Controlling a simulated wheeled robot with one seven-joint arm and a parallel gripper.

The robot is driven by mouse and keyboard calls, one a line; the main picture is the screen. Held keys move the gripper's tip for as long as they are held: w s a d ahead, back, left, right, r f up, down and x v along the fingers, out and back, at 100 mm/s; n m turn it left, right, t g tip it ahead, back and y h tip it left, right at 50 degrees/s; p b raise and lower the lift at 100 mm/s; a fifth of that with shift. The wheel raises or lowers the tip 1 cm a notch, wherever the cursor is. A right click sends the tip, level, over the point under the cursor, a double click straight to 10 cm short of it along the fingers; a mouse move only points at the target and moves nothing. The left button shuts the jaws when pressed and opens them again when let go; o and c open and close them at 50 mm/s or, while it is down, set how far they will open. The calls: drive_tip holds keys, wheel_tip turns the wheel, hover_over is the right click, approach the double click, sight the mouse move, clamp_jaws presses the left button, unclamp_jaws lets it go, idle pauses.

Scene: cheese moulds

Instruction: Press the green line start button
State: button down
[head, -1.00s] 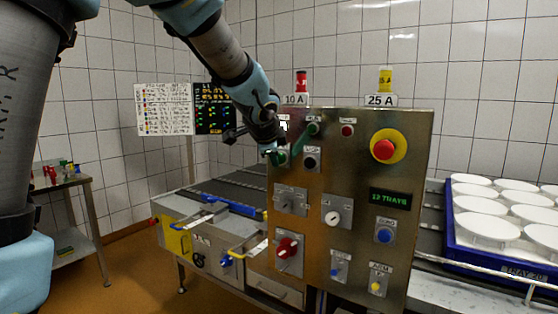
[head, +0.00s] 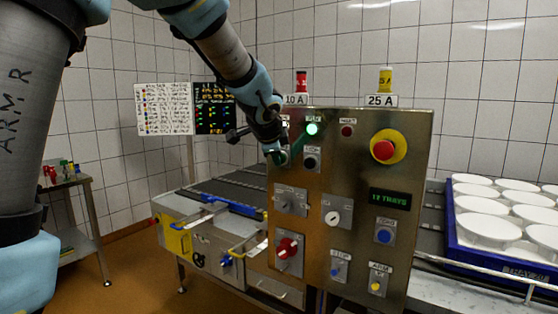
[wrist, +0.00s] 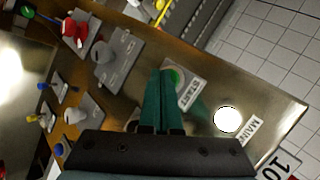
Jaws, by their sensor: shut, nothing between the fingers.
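The green start button (wrist: 174,77) sits on a small labelled plate on the steel control panel (head: 350,270). In the wrist view the teal fingertips of my gripper (wrist: 161,75) are at the button and cover part of it. I cannot tell whether they touch or press it. In the head view my gripper (head: 277,156) is at the panel's upper left, with its fingers together and empty.
A white lamp (wrist: 228,120) marked MAIN is lit. A conveyor (head: 235,188) lies behind left; a blue tray (head: 500,262) of white moulds stands right.

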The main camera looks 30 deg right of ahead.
drive_tip(key=shift+a, duration=0.1)
drive_tip(key=shift+s+a+b, duration=0.3)
drive_tip(key=shift+s+a, duration=0.15)
drive_tip(key=shift+a, duration=0.25)
drive_tip(key=shift+s+a+b, duration=0.15)
drive_tip(key=shift+s+a, duration=0.25)
drive_tip(key=shift+a, duration=0.35)
drive_tip(key=shift+s+a+b, duration=0.1)
drive_tip(key=shift+s+a, duration=0.3)
drive_tip(key=shift+a, duration=0.3)
drive_tip(key=shift+s+a+b, duration=0.15)
drive_tip(key=shift+s+a, duration=0.25)
drive_tip(key=shift+a, duration=0.35)
